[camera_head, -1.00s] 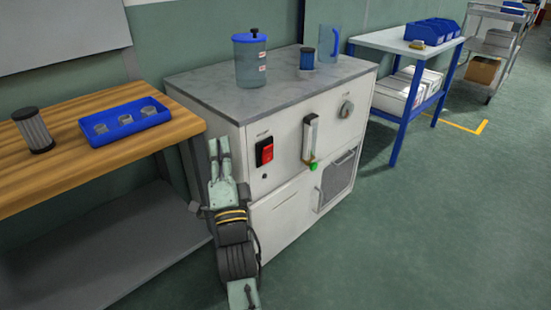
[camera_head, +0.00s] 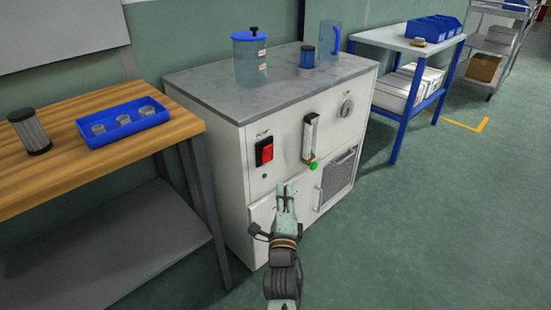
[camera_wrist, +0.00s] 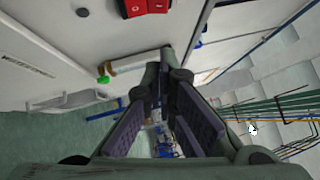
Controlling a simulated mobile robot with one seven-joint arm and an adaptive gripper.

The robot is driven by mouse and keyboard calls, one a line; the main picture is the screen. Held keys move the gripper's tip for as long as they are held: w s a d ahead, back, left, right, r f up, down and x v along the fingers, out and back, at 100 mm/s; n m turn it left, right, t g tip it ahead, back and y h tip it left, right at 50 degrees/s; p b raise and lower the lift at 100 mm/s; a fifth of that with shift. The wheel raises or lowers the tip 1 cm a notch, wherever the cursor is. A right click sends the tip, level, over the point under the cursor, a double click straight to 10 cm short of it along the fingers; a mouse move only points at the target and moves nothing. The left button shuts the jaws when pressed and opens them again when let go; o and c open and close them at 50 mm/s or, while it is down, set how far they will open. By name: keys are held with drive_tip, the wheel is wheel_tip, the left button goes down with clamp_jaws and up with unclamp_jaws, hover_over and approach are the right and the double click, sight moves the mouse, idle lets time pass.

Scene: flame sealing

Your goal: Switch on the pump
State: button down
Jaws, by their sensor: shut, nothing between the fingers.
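The pump cabinet (camera_head: 225,150) is a white box with a grey top. Its red rocker switch (camera_head: 265,152) sits in a black frame on the left of the front panel. The switch also shows at the top edge of the wrist view (camera_wrist: 146,7), partly cut off. My gripper (camera_head: 285,188) is in front of the cabinet, below the switch and a little right of it, with its fingers pointing up. It is shut and empty, apart from the switch. In the wrist view the fingers (camera_wrist: 160,75) come together beyond the switch's lower side.
A flowmeter (camera_head: 310,138) with a green knob (camera_head: 313,166) and a gauge (camera_head: 346,107) are right of the switch. A blue-lidded container (camera_head: 249,60) and a clear jug (camera_head: 329,40) stand on top. A wooden bench (camera_head: 75,150) is at left.

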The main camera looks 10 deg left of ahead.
drive_tip(key=p, duration=0.3)
approach(267, 154)
drive_tip(key=w+d+r, duration=0.2)
drive_tip(key=w+d, duration=0.3)
drive_tip(key=shift+w+a+r, duration=0.15)
drive_tip(key=shift+w+a, duration=0.35)
drive_tip(key=shift+a, duration=0.3)
drive_tip(key=shift+w+a+r, duration=0.1)
drive_tip(key=shift+w+a, duration=0.4)
drive_tip(key=shift+a, duration=0.3)
